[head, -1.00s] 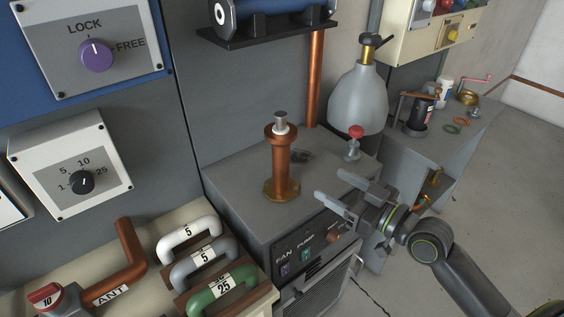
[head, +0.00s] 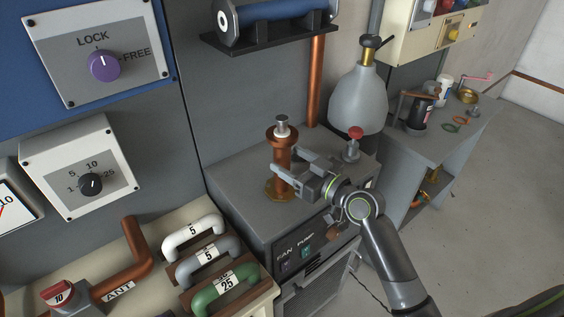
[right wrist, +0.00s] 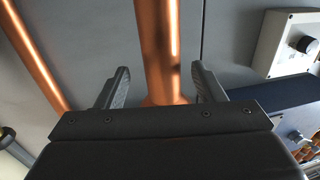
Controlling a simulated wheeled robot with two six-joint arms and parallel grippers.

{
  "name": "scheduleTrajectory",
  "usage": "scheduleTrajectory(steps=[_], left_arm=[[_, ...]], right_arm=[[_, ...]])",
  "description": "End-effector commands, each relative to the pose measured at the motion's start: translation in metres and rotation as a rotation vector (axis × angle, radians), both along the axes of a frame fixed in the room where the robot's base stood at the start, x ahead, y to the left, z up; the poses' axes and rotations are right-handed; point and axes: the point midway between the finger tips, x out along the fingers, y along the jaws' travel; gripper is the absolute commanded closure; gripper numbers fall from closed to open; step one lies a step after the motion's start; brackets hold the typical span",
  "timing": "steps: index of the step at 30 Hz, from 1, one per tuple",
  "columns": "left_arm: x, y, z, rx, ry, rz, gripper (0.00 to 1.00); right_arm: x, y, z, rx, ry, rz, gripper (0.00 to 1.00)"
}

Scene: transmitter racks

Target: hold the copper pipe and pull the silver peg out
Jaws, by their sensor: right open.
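The copper pipe (head: 282,161) stands upright on a grey cabinet, on a brass-coloured base. The silver peg (head: 282,121) sticks up from a white collar at the pipe's top. My right gripper (head: 288,162) is open at the pipe's middle height, with its fingers reaching toward it. In the right wrist view the pipe (right wrist: 158,50) stands between the two spread fingers (right wrist: 158,88), with a gap on each side. The peg is not seen in that view. My left gripper is not in view.
A red-knobbed valve (head: 354,142) and a grey bottle (head: 357,98) stand behind my right gripper. A second copper pipe (head: 315,80) runs up the wall. Several handles, one of them green (head: 222,284), sit in front left. The cabinet top left of the pipe is clear.

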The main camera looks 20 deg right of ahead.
Motion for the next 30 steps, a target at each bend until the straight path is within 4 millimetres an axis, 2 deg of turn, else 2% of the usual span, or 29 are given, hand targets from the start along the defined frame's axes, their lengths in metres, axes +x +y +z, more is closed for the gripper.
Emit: scheduleTrajectory(steps=[6,11,21,30], left_arm=[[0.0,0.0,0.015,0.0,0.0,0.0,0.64],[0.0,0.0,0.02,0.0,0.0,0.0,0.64],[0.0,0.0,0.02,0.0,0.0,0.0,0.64],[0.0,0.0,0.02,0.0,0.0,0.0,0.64]], right_arm=[[0.022,0.016,-0.001,0.005,0.002,0.001,0.38],[0.037,0.024,-0.003,0.004,0.0,0.001,0.38],[0.042,0.027,-0.005,0.001,0.0,0.0,0.39],[0.041,0.026,-0.005,0.001,0.0,0.0,0.78]])
